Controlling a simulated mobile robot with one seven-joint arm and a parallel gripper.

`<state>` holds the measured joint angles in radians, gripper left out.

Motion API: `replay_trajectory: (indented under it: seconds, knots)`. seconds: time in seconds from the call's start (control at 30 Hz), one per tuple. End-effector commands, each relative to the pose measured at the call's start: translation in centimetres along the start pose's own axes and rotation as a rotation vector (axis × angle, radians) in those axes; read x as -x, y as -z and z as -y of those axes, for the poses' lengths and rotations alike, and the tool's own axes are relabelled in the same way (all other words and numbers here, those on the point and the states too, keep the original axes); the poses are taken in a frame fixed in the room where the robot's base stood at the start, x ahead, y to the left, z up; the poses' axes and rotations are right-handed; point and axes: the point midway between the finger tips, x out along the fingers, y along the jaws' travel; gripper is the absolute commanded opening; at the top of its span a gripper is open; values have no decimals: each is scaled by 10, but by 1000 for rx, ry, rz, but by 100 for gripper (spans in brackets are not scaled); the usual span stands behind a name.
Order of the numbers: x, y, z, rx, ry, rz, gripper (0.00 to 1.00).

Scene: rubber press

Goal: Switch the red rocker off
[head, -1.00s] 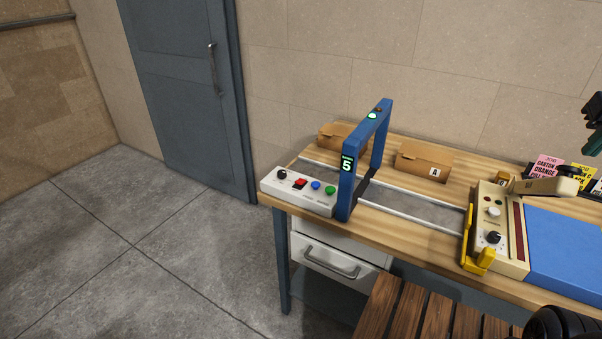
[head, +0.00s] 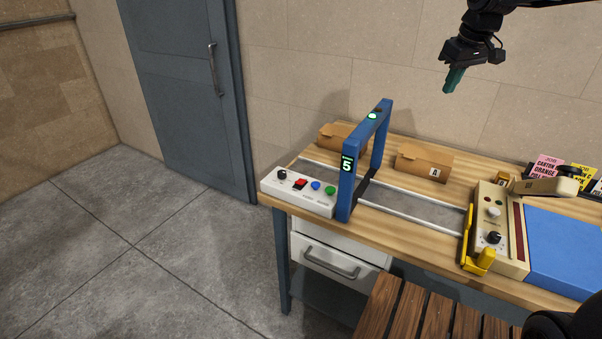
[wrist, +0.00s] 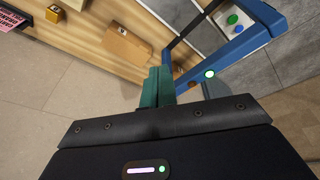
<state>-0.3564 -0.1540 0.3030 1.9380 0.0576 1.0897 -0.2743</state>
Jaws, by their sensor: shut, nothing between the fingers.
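The red rocker (head: 300,184) sits on the white control box (head: 322,206) at the left end of the bench, between a black knob (head: 282,174) and a blue button (head: 316,187). A green button (head: 331,190) is at its right. My gripper (head: 453,82) is shut and empty, high in the air up and right of the blue frame, well away from the rocker. In the wrist view its green fingers (wrist: 157,86) are together. There the blue button (wrist: 233,19) and green button (wrist: 238,29) show, but I cannot make out the rocker.
A blue upright frame (head: 348,180) showing a 5 stands right beside the control box. Cartons (head: 424,160) lie behind the rails. A cream press unit (head: 497,225) with a yellow handle and a blue mat (head: 570,250) are at the right. Open floor is at the left.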

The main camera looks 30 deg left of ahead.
Motion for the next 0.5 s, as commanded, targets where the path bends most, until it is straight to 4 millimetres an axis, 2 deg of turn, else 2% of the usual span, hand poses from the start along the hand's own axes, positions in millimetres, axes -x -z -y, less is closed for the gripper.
replay_trajectory:
  seconds: [0.03, 0.2, 0.5]
  knots:
    - [-6, 15, 12, 38, 18, 3, 0]
    - [-21, 59, 51, 157, 75, 4, 0]
    - [-49, 125, 132, 359, 189, 2, 0]
